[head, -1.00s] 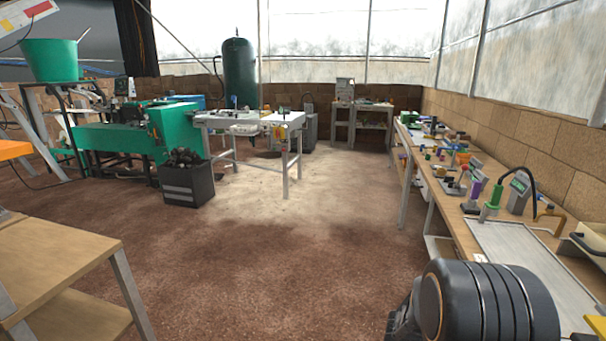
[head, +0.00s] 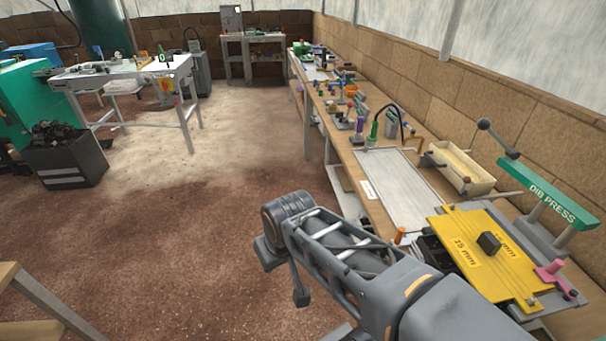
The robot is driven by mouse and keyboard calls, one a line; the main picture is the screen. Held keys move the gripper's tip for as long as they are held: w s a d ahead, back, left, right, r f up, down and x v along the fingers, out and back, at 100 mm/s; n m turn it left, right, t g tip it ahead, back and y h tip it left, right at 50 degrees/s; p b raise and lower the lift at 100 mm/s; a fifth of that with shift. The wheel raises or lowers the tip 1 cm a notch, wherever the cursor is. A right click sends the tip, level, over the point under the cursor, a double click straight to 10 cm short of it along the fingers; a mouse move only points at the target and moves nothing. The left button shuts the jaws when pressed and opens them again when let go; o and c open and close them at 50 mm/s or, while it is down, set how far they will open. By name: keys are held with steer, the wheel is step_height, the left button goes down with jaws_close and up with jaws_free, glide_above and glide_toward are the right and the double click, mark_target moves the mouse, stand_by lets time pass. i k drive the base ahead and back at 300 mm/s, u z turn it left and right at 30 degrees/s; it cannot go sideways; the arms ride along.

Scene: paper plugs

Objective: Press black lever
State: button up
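My arm reaches from the lower right toward the middle, left of the press and apart from the lever. I cannot make out gripper fingers in this view.
The long bench carries a metal tray (head: 403,190), a wooden box (head: 459,168), a pink handle (head: 549,271) and several small tools farther back. A black crate (head: 64,155) stands on the floor at left. The brown floor in the middle is clear.

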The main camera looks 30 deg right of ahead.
mark_target(484, 124)
steer(key=z, duration=1.65)
steer(key=k, duration=0.65)
steer(key=u, duration=0.6)
steer(key=i, duration=0.85)
steer(key=z, duration=0.95)
steer(key=i, duration=0.25)
steer(key=z, duration=0.25)
